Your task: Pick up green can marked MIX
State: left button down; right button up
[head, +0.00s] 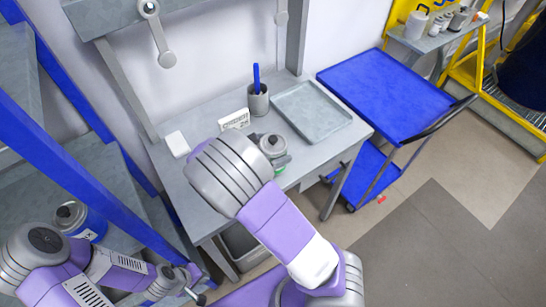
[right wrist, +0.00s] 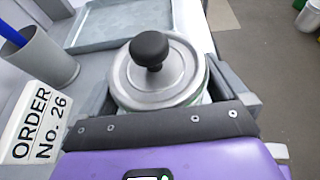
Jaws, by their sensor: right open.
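A can with a grey lid and a green body (head: 274,147) stands on the grey table, partly hidden by my right arm. In the right wrist view its round lid with a black knob (right wrist: 155,75) fills the middle; no MIX mark is readable. My right gripper (right wrist: 158,88) is open, with a jaw on each side of the can; I cannot tell whether they touch it.
Close to the can are an ORDER No. 26 card (right wrist: 38,122), a grey cup (head: 258,100) with a blue pen, and a grey tray (head: 312,112). A blue-labelled can (head: 88,231) stands on the left shelf. A blue cart (head: 385,92) stands right of the table.

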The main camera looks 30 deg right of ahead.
jog(key=shift+d, duration=0.1)
jog(key=shift+c, duration=0.2)
jog(key=c, duration=1)
